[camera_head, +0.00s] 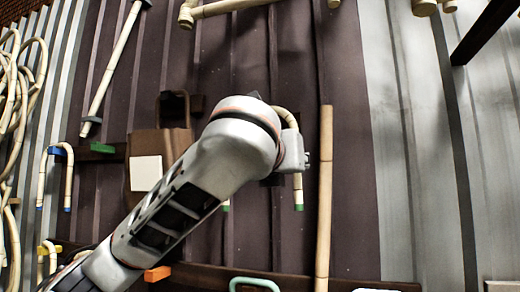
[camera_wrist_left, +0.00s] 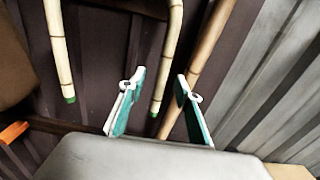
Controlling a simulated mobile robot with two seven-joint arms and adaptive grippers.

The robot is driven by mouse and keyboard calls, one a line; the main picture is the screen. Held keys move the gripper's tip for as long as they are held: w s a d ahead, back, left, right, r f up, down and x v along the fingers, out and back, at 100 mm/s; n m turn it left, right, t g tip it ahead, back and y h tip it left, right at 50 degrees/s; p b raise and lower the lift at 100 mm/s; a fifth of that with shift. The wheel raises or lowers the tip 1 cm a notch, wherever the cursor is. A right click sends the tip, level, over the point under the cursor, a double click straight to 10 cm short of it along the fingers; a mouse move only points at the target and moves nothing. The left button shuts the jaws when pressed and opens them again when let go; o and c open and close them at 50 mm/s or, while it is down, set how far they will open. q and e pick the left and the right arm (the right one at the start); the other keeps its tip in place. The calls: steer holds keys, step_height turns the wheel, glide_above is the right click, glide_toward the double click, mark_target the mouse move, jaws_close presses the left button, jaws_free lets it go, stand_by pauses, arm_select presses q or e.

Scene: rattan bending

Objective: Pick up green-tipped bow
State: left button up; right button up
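The green-tipped bow (camera_head: 298,187) is a pale, jointed, bent rattan piece hanging against the dark corrugated wall. My left forearm and wrist cover its middle in the head view. Both its legs show in the left wrist view (camera_wrist_left: 57,45), the left one ending in a green tip. My left gripper (camera_wrist_left: 160,82) is open, with teal-and-white fingers. The bow's right leg runs down into the gap between the fingers in the picture; I see no contact and cannot tell the depth. In the head view my left fingers are hidden behind the wrist. My right gripper is not in view.
A straight bamboo pole (camera_head: 324,200) stands close right of the bow. A blue-tipped bow (camera_head: 68,180) and coiled rattan (camera_head: 15,100) hang at the left. An orange block (camera_head: 157,274) sits on a low dark rail.

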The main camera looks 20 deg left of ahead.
arm_select(q)
steer(key=w, duration=0.1)
steer(key=w+p, duration=0.1)
steer(key=w, duration=0.1)
steer(key=w+p, duration=0.1)
steer(key=w, duration=0.1)
steer(key=shift+w+d, duration=0.25)
jaws_close()
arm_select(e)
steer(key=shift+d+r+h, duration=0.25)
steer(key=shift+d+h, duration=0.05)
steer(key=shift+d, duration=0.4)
